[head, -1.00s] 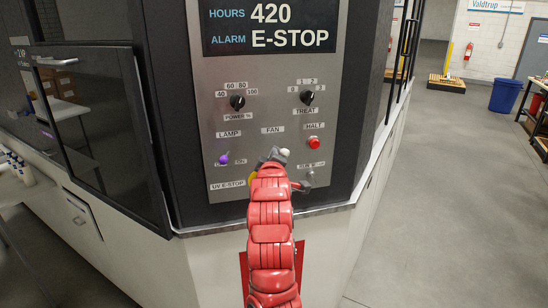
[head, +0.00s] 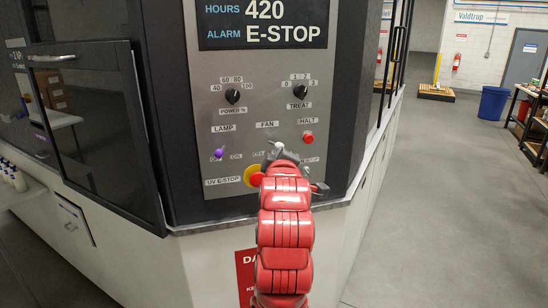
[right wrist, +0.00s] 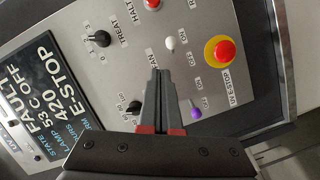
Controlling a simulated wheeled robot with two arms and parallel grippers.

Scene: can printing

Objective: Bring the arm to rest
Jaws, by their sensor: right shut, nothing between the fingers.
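My red right arm (head: 285,225) rises from the bottom of the head view in front of a grey control panel (head: 206,110). Its gripper is mostly hidden behind the arm there. In the right wrist view my right gripper (right wrist: 161,73) is shut, with its dark fingertips together and nothing between them. The fingers point at the panel between the white fan switch (right wrist: 170,43), the purple lamp switch (right wrist: 195,112) and the black power knob (right wrist: 134,107). I cannot tell the gap to the panel. My left gripper is not in view.
A red-and-yellow UV E-stop button (head: 252,177) is partly behind my arm; the panel display reads E-STOP. A red halt button (head: 308,137) and treat knob (head: 300,91) are on the right. A cabinet door (head: 100,130) is at left. Floor (head: 430,210) is clear at right.

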